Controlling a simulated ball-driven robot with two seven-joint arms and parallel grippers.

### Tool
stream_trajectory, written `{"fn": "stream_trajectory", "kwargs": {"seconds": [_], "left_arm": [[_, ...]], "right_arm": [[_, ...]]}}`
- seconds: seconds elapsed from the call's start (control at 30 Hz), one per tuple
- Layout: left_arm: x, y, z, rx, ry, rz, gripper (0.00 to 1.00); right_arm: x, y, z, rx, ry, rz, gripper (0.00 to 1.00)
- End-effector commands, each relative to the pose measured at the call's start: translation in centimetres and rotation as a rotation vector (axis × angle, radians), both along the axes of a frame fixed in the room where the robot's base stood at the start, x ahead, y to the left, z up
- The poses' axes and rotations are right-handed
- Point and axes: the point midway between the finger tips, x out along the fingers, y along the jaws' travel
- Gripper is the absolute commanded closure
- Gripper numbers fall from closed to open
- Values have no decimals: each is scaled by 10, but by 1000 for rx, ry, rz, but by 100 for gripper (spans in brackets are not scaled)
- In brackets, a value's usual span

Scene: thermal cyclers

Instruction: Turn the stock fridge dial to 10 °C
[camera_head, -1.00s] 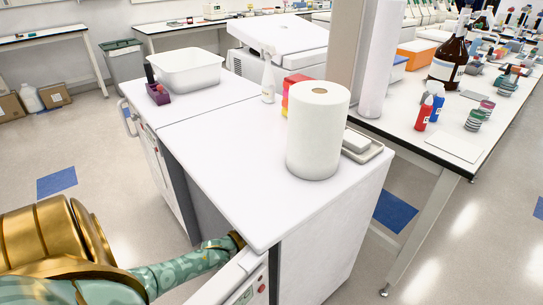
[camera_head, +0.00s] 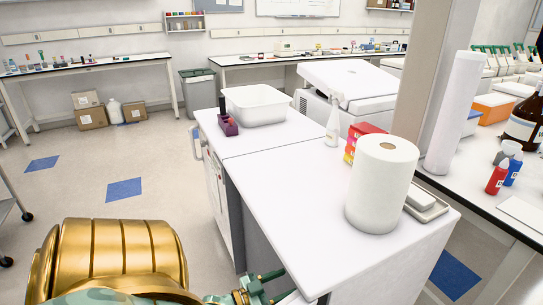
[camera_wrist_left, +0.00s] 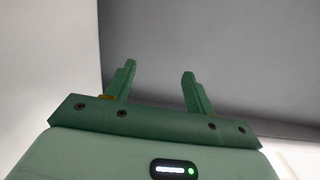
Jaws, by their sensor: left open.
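My left gripper (camera_head: 262,285) is at the lower middle of the head view, just off the near left edge of the white counter. In the left wrist view its two green fingers (camera_wrist_left: 159,75) stand apart with nothing between them. They face a plain grey surface, with a pale surface on the left. No dial or temperature marking shows in either current view. A white under-counter unit (camera_head: 215,195) stands to the left of the counter's front, but I cannot tell whether it is the stock fridge. My right gripper is not in view.
A bin (camera_head: 199,92) and boxes (camera_head: 90,112) stand farther back.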

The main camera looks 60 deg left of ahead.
Motion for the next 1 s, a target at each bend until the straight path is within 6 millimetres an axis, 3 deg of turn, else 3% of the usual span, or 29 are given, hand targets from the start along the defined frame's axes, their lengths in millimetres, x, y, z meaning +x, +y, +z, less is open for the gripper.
{"fn": "stream_trajectory", "kwargs": {"seconds": [0.1,0.23,0.87,1.0], "left_arm": [[-18,2,0,1,0,0,46],[-26,2,0,1,0,0,46],[-28,3,0,0,-1,1,46],[-35,29,12,-9,-24,16,46]], "right_arm": [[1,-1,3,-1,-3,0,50],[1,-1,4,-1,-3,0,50],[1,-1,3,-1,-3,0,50],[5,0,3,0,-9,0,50]]}}
